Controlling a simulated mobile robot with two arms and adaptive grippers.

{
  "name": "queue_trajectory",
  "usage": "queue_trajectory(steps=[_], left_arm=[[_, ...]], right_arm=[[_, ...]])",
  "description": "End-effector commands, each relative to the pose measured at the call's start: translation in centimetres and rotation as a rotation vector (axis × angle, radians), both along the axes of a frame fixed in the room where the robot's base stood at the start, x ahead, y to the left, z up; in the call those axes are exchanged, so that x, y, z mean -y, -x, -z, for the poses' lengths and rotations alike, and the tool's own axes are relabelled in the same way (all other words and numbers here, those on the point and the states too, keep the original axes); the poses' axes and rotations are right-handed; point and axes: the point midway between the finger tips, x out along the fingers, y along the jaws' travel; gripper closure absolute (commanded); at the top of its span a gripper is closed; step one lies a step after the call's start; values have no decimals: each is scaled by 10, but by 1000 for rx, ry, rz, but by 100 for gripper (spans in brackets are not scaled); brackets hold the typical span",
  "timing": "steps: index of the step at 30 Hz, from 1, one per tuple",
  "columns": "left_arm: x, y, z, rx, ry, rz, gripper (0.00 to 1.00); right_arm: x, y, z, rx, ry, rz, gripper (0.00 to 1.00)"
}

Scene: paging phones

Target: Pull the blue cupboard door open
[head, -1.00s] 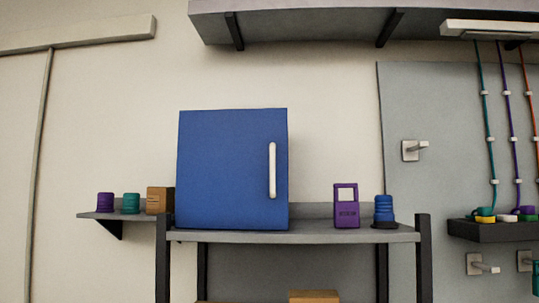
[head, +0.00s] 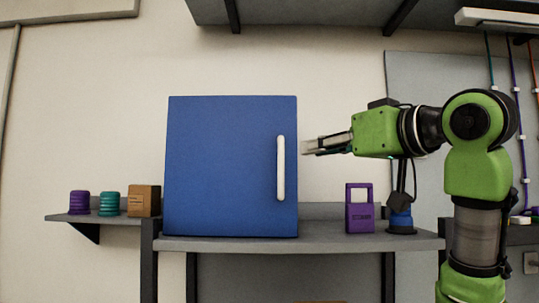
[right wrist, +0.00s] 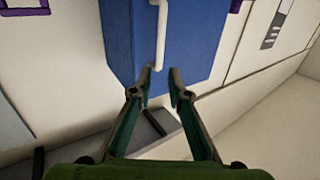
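The blue cupboard door (head: 220,165) is shut and faces me, with a white vertical bar handle (head: 281,168) near its right edge. My right gripper (head: 306,146) reaches in from the right and is level with the upper part of the handle, a little to its right and apart from it. In the right wrist view the fingers (right wrist: 160,75) are spread with nothing between them. The blue door (right wrist: 190,40) and white handle (right wrist: 158,35) lie ahead of the fingertips there. My left gripper is not in view.
The cupboard stands on a grey shelf table (head: 330,240). A left side shelf (head: 92,217) holds a purple item, a teal item and a brown box.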

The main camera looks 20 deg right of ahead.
Motion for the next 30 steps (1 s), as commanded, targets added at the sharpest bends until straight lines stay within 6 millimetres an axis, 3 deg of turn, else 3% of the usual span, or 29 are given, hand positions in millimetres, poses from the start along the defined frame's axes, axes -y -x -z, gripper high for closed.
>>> queue_trajectory(steps=[5,14,21,30], left_arm=[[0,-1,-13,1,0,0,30],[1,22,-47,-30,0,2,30],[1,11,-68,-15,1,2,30],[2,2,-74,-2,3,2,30]], right_arm=[[-6,-15,-6,2,-2,-3,83],[-25,-76,-7,-1,-1,-3,83],[-37,-114,-6,3,-1,-2,83],[-42,-129,-2,5,-2,-1,83]])
